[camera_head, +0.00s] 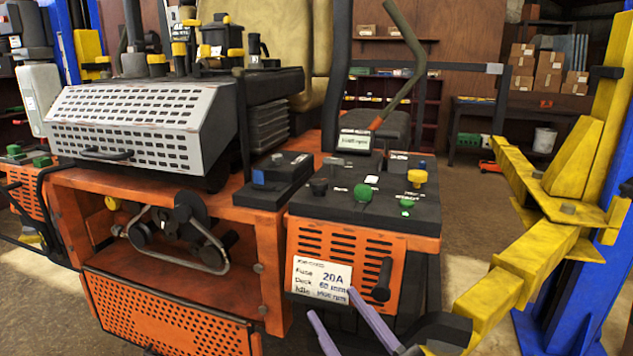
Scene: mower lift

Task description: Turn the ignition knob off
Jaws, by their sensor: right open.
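The dark control panel (345,208) on top of the orange mower body carries several knobs and switches. There is a black round knob (318,187), a green knob (363,192), a second green control (407,202) and a yellow one (417,178). Their labels are too small to read, so I cannot tell which is the ignition knob. My right gripper (334,303) shows at the bottom edge as two pale purple fingers, open and spread. They are in front of the orange side panel, below the control panel and apart from the knobs. My left gripper is not in view.
A yellow lift arm (515,265) and blue post (598,270) stand close on the right. A black handle (382,280) sticks out beside the white placard (321,280). A tall lever (405,60) rises behind the panel. The space above the knobs looks clear.

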